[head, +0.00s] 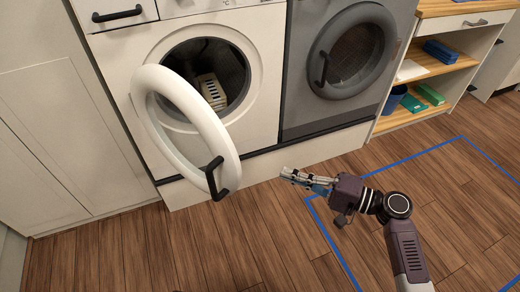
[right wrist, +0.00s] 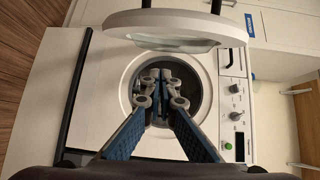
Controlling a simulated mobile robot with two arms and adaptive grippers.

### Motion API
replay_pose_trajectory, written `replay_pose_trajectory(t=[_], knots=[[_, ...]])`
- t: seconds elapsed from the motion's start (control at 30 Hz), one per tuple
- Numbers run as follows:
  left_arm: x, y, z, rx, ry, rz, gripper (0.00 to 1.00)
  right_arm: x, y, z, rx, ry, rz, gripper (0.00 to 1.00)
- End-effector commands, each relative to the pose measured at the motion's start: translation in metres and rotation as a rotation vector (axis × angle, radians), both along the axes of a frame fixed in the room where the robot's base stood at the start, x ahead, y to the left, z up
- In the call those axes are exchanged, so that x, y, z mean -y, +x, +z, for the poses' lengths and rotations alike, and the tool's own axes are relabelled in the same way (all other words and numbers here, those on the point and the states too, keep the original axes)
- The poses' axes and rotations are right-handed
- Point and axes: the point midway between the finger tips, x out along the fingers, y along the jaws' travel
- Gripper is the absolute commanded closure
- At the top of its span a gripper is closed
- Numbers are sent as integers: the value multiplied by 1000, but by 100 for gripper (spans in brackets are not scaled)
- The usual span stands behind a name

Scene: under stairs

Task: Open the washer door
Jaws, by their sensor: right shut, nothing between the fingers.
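The white washer (head: 260,40) stands at the upper middle of the head view. Its round white door (head: 150,82) is swung wide open towards me, with a black handle (head: 213,178) at its outer edge. The drum opening is exposed, with a light slotted item (head: 212,92) inside. My right gripper (head: 287,174) is shut and empty, to the right of the handle and apart from it. In the right wrist view, my right gripper (right wrist: 161,78) points towards the drum opening, and the open door (right wrist: 165,22) shows above it. My left gripper is out of view.
A grey dryer (head: 300,95) with a shut round door stands right of the washer. A wooden shelf unit (head: 430,65) with a blue bin (head: 394,100) is further right. White cabinets (head: 50,120) are at left. The wooden floor is clear, with blue tape (head: 335,250) on it.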

Motion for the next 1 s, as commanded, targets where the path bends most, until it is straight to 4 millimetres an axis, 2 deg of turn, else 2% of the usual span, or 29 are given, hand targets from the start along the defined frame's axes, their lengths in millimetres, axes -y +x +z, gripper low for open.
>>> replay_pose_trajectory(t=[0.13,0.27,0.7,0.73,0.8,1.0], knots=[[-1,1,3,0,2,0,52,2,-5,12,1,56,27,100],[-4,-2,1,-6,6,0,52,-8,0,14,2,62,29,100],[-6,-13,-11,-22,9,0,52,-87,43,15,2,60,27,100],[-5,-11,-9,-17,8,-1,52,-90,39,14,-1,59,27,100],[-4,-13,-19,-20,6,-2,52,-98,28,14,-2,59,27,100],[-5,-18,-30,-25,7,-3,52,-110,15,14,0,58,26,100]])
